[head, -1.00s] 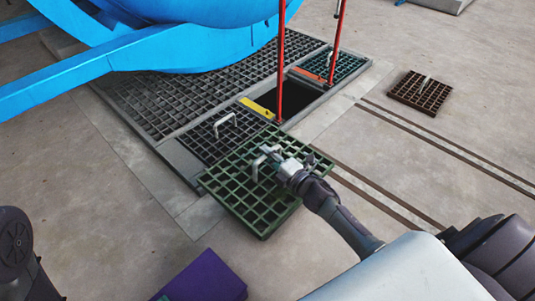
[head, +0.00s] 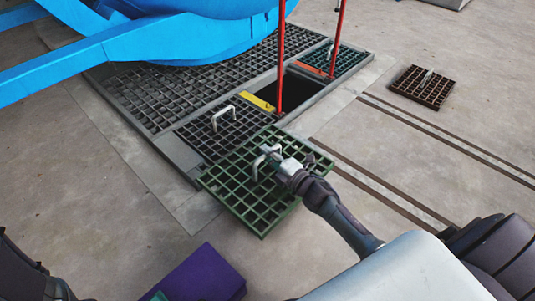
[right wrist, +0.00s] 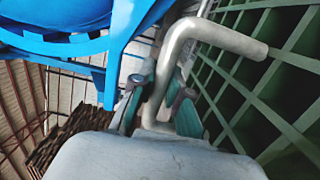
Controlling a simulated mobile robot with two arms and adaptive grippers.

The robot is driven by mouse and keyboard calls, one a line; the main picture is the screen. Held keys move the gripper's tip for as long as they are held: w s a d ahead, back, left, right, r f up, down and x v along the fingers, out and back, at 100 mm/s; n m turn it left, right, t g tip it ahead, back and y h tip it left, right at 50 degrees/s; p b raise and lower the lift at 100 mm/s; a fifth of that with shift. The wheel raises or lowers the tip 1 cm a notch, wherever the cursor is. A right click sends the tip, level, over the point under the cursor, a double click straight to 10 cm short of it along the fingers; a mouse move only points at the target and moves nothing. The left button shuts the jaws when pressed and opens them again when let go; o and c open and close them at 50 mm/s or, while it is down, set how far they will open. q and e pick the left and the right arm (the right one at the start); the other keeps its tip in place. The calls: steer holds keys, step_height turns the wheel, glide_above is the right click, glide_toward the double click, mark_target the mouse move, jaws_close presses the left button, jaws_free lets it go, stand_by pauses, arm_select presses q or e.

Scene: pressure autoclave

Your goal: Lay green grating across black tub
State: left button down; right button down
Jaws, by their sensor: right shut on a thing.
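The green grating (head: 235,205) is a square open grid with a pale bar handle (head: 268,152). My right gripper (head: 275,160) is shut on that handle; the right wrist view shows the fingers (right wrist: 160,100) around the bent bar, with the green grid (right wrist: 270,95) beside it. The grating hangs near level in front of the floor frame, its far edge overlapping a dark grating in the picture. Its height above the floor is hard to tell. A black rectangular opening (head: 306,92) lies in the frame behind it; no separate tub wall shows. My left gripper is out of view.
Two red posts (head: 281,60) stand by the opening, with a yellow strip (head: 257,103) and an orange strip (head: 308,70) at its ends. A dark handled grating (head: 205,138) lies beside it. A brown grating (head: 422,88) lies right. Blue machinery (head: 120,55) overhangs the left.

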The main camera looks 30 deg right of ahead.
steer(key=shift+f+b, duration=0.3)
steer(key=shift+b, duration=0.15)
stand_by(0.3)
steer(key=c, duration=1.2)
jaws_free()
steer(key=shift+o, duration=0.6)
steer(key=shift+f, duration=0.1)
